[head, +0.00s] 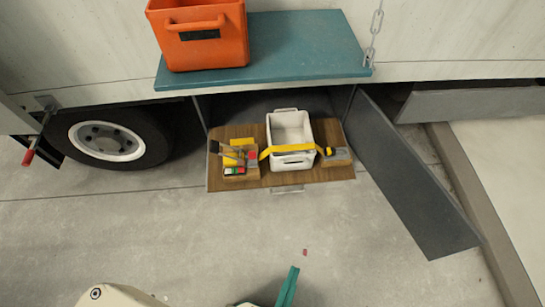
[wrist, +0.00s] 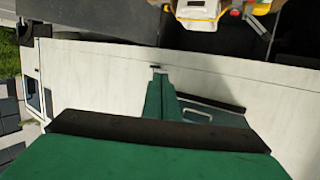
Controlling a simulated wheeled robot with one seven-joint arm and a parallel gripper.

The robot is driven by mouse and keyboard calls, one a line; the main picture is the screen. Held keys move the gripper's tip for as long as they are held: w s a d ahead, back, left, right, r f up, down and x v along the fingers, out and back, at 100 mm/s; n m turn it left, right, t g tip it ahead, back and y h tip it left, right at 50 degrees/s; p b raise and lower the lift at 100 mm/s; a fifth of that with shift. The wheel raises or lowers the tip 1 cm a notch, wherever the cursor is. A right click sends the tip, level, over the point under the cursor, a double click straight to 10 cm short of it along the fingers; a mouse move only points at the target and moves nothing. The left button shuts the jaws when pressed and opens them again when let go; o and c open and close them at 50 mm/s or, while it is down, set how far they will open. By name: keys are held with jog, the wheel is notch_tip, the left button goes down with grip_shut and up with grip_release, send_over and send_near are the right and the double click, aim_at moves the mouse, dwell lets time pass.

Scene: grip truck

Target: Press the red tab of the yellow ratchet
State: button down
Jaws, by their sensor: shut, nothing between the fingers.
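A yellow strap (head: 264,153) runs across the white crate (head: 291,161) on the wooden drawer board. To its left is a cluster of yellow, grey and red parts; a small red patch (head: 252,155) shows there, perhaps the red tab. A small yellow and black part (head: 328,151) sits at the strap's right end. I cannot tell clearly which part is the ratchet. My green gripper (head: 289,284) is at the bottom of the head view, well apart from the board, shut and empty. In the wrist view, its closed fingers (wrist: 160,76) point up, and the crate (wrist: 198,9) shows at the top edge.
The wooden board (head: 309,175) projects from an open truck compartment. A grey door panel (head: 412,180) hangs at right. An orange crate (head: 200,52) stands on a teal shelf (head: 300,40) above. A wheel (head: 106,140) is at left. Most of the concrete in front is clear.

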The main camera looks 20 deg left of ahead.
jog(key=shift+d, duration=0.15)
jog(key=w+a+f+n+y, duration=0.2)
jog(key=w+a+f, duration=0.1)
jog(key=w+f, duration=0.55)
jog(key=w+a+f+n+y, duration=0.15)
jog(key=w+a+f, duration=0.25)
jog(key=w+f, duration=0.45)
jog(key=w+a+f+n+g+y, duration=0.1)
jog(key=w+a+f+y, duration=0.1)
jog(key=w+a, duration=0.7)
jog(key=w+a+f+n+g+y, duration=0.1)
jog(key=w+a+f, duration=0.2)
jog(key=w+a, duration=0.6)
jog(key=shift+w+a+y, duration=0.15)
jog(key=shift+a+y, duration=0.2)
jog(key=shift+a, duration=0.6)
jog(key=shift+f, duration=0.1)
